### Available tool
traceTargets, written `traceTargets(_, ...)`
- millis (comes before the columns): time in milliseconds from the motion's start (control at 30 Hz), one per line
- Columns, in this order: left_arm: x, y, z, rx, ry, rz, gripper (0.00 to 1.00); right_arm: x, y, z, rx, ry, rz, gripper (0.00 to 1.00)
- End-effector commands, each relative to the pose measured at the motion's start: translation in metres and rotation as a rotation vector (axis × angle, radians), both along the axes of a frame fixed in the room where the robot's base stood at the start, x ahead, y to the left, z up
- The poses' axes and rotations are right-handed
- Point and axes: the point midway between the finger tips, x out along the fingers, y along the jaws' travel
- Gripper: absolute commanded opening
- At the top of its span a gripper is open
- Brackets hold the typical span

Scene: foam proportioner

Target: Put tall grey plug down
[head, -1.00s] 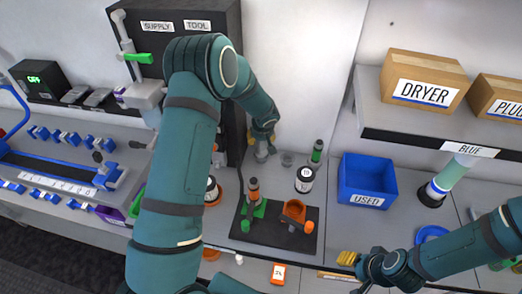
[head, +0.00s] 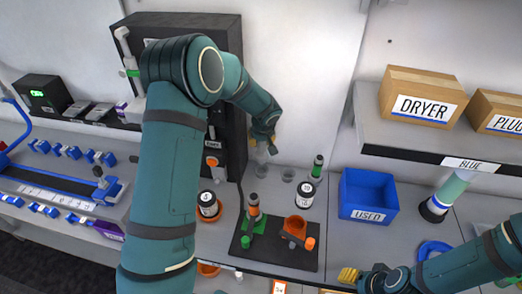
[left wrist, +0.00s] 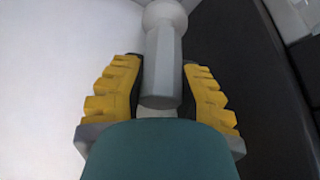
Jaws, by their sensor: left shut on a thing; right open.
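The tall grey plug (left wrist: 163,68) is between the yellow fingers of my left gripper (left wrist: 163,95) in the left wrist view, a pale grey prism with a rounded, wider far end. In the head view my left gripper (head: 264,138) is beside the black cabinet, shut on the plug, which shows only as a small pale shape below the fingers. Small grey round pieces (head: 288,175) are on the bench below it. My right gripper (head: 348,276) is open and empty near the bench's front edge.
A black mat (head: 262,258) holds an orange cup (head: 297,226) and a green-based stand. A green-capped bottle (head: 317,168), a white-labelled jar (head: 305,195) and the blue USED bin (head: 368,195) stand nearby. The shelf (head: 400,135) carries cardboard boxes.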

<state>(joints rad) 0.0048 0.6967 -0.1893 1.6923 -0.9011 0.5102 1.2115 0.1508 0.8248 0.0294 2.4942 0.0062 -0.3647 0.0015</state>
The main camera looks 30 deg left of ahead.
Motion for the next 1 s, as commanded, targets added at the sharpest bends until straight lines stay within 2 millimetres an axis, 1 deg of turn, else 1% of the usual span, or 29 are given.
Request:
traceTargets(33, 0.0, 0.0, 0.01, -0.001, -0.003, 0.002, 0.0, 0.0, 0.0, 0.0, 0.0, 0.0, 0.0, 0.47)
traceTargets(100, 0.001, 0.0, 0.02, -0.001, -0.003, 0.0, 0.0, 0.0, 0.0, 0.0, 0.0, 0.0, 0.0, 0.47)
traceTargets(200, -0.001, -0.003, 0.029, -0.001, -0.001, -0.015, 0.0, 0.0, 0.0, 0.0, 0.0, 0.0, 0.0, 0.47)
traceTargets(267, -0.004, -0.007, 0.031, -0.001, 0.0, -0.043, 0.0, 0.0, 0.0, 0.001, 0.0, 0.0, 0.0, 0.47)
traceTargets(367, -0.013, -0.021, 0.031, -0.002, 0.002, -0.138, 0.0, 0.0, 0.0, 0.005, 0.0, 0.0, 0.0, 0.47)
traceTargets(467, -0.029, -0.046, 0.029, -0.003, 0.003, -0.306, 0.0, 0.0, 0.0, 0.01, 0.001, 0.0, 0.001, 0.47)
traceTargets(567, -0.054, -0.082, 0.03, -0.003, 0.003, -0.556, 0.0, 0.0, 0.0, 0.018, 0.002, 0.0, 0.002, 0.47)
traceTargets(600, -0.064, -0.097, 0.033, -0.003, 0.0, -0.665, 0.0, 0.0, 0.0, 0.021, 0.002, 0.0, 0.002, 0.47)
traceTargets(700, -0.087, -0.128, 0.039, -0.003, -0.002, -0.898, 0.0, 0.0, 0.0, 0.027, 0.003, 0.0, 0.003, 0.47)
traceTargets(800, -0.108, -0.152, 0.047, -0.003, -0.004, -1.09, 0.0, 0.0, -0.001, 0.031, 0.003, 0.0, 0.004, 0.47)
traceTargets(900, -0.127, -0.171, 0.053, -0.003, -0.002, -1.25, 0.0, 0.0, -0.001, 0.035, 0.004, 0.0, 0.004, 0.47)
traceTargets(1000, -0.142, -0.186, 0.06, -0.003, -0.003, -1.379, 0.0, 0.0, -0.001, 0.038, 0.004, 0.0, 0.004, 0.47)
